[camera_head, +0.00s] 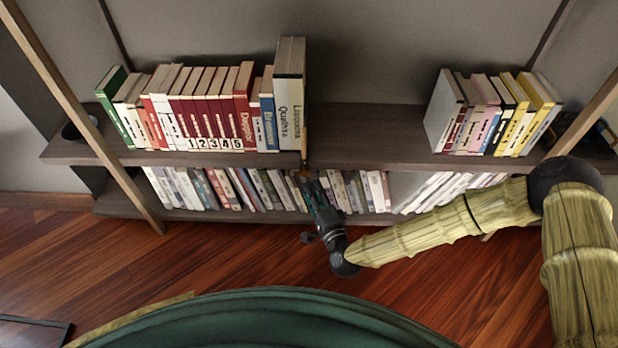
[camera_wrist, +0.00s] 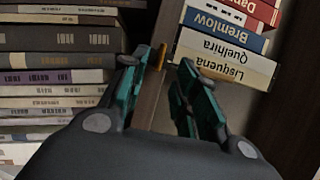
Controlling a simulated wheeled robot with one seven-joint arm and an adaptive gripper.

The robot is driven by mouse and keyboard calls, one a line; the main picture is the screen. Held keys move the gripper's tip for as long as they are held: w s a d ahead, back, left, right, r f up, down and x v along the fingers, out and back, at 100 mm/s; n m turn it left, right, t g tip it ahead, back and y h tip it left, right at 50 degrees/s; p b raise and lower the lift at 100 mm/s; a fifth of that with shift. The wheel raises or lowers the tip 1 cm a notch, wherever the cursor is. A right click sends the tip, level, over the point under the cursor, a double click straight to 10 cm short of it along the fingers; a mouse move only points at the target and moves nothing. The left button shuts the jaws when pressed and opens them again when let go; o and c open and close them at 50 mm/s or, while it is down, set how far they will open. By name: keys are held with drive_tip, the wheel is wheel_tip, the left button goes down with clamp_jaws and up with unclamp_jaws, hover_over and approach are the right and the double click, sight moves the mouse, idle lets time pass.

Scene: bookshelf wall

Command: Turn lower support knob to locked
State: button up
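A small brass-coloured piece (camera_wrist: 162,57), which may be the lower support knob, shows at the shelf edge in the wrist view. It lies just beyond and between my fingertips; I cannot tell whether they touch it. Its setting cannot be read. In the head view, a thin brown upright piece (camera_head: 304,142) stands at the front edge of the upper shelf, just above my gripper (camera_head: 307,180). My gripper also shows in the wrist view (camera_wrist: 157,66), with its two teal fingers apart and nothing clearly held.
The upper shelf (camera_head: 370,135) holds a left row of books (camera_head: 200,105) and a right group (camera_head: 495,115), with bare board between. Lower-shelf books (camera_head: 225,188) stand close behind my gripper. A large white book (camera_head: 289,95) is near the upright piece.

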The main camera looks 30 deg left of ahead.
sight(304, 172)
drive_tip(key=b+x, duration=0.1)
drive_tip(key=x, duration=0.5)
drive_tip(key=shift+w+a, duration=0.2)
drive_tip(key=shift+w, duration=0.05)
clamp_jaws()
